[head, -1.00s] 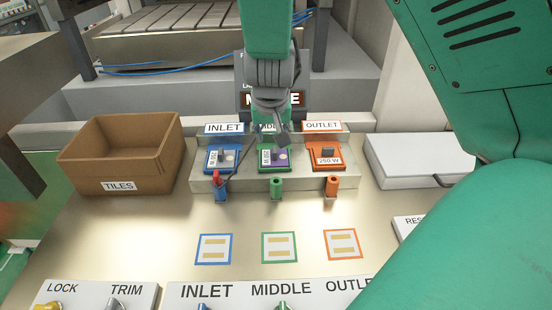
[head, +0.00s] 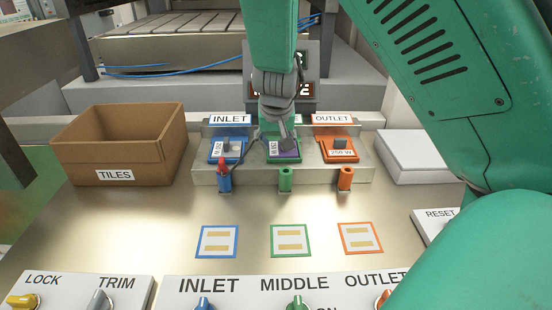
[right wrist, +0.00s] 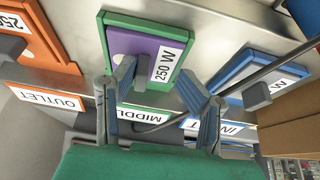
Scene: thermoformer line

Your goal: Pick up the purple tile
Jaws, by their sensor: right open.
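The purple tile (head: 288,154) sits in the green-framed middle slot of the metal block, partly hidden by my right gripper in the head view. In the right wrist view the purple tile (right wrist: 124,44) shows a white 250 W label and a grey knob. My right gripper (head: 285,138) is over the middle slot. My left gripper is not in view.
Beside it are the blue inlet slot (head: 228,150) and the orange outlet slot (head: 339,148), with upright coloured plugs in front. A cardboard tiles box (head: 120,135) stands left. A white box (head: 415,158) is at right. Clear metal surface with printed squares lies in front.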

